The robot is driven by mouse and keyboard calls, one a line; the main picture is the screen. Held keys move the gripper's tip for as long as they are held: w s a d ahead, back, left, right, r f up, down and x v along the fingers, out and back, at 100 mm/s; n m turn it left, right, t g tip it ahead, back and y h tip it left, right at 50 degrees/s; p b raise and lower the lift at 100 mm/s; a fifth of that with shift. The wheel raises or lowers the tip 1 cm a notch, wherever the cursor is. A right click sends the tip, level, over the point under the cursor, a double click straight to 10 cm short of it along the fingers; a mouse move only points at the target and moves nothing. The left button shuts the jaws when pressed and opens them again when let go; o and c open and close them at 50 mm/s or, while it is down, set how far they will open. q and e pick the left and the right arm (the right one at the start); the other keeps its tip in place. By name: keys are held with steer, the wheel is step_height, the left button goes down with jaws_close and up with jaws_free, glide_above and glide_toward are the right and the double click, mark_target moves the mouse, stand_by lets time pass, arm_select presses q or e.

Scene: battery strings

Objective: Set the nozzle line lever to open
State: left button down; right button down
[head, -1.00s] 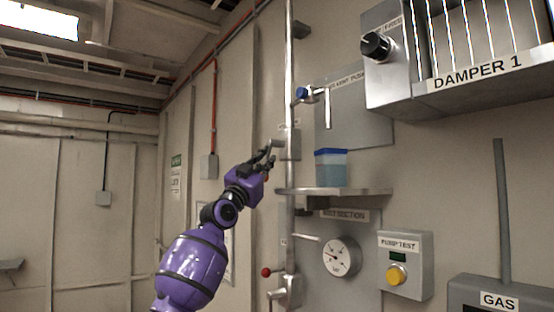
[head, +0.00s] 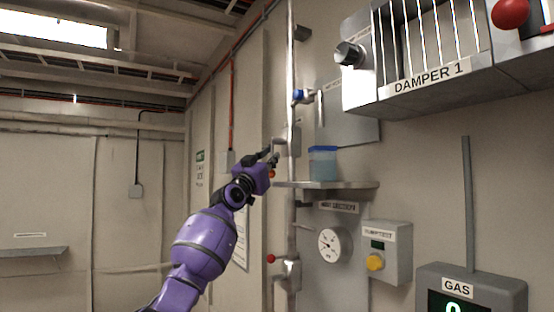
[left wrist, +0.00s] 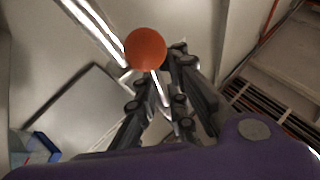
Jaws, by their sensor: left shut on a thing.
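My left gripper (head: 270,156) is at the vertical pipe (head: 291,215), left of the small shelf. In the left wrist view its fingers (left wrist: 168,85) are closed around a thin metal lever (left wrist: 157,88) with an orange-red ball knob (left wrist: 146,49) sticking out past them. The knob also shows as a small dot just under the gripper in the head view (head: 271,174). The fingers hide part of the lever, and no label naming it is readable. My right gripper is not in view.
A blue-hubbed valve handle (head: 301,97) is higher on the pipe, and a red-knobbed lever (head: 270,258) is lower. A shelf (head: 350,185) with a blue container (head: 322,163) juts out at right. A gauge (head: 334,245) and pump-test box (head: 388,252) are below.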

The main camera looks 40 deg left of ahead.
arm_select(q)
steer(key=shift+w+f, duration=0.15)
steer(key=shift+f, duration=0.15)
steer(key=c, duration=1.9)
jaws_free()
steer(key=shift+c, duration=0.2)
steer(key=shift+o, duration=0.4)
steer(key=shift+r, duration=0.1)
steer(key=shift+r, duration=0.1)
steer(key=v, duration=1.2)
steer(key=shift+d, duration=0.1)
steer(key=shift+c, duration=0.2)
